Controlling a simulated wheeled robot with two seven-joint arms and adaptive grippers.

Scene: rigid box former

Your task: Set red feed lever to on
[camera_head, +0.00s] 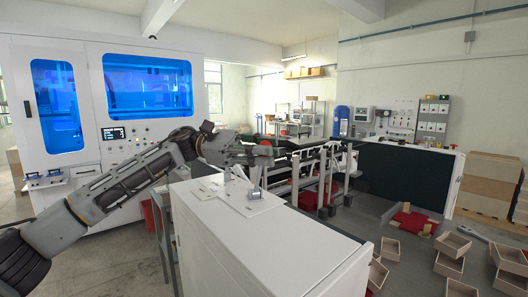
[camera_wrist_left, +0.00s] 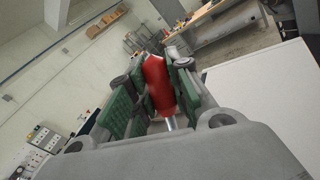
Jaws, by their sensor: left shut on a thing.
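The red feed lever handle (camera_wrist_left: 160,85) stands between the two green-padded fingers of my left gripper (camera_wrist_left: 152,92) in the left wrist view. The fingers are shut on it, and a short metal rod shows below the red grip. In the head view, my left gripper (camera_head: 262,152) is above the white cabinet (camera_head: 250,240), near a light mounting plate (camera_head: 248,200) with small metal brackets. In this view the gripper hides most of the lever, so its exact angle cannot be told. My right gripper is not in view.
A large white machine with blue windows (camera_head: 148,85) stands behind on the left. A conveyor frame (camera_head: 325,170) with rails and posts runs beyond the cabinet. Several open boxes (camera_head: 452,245) lie on the grey surface at the right. The cabinet top's front is clear.

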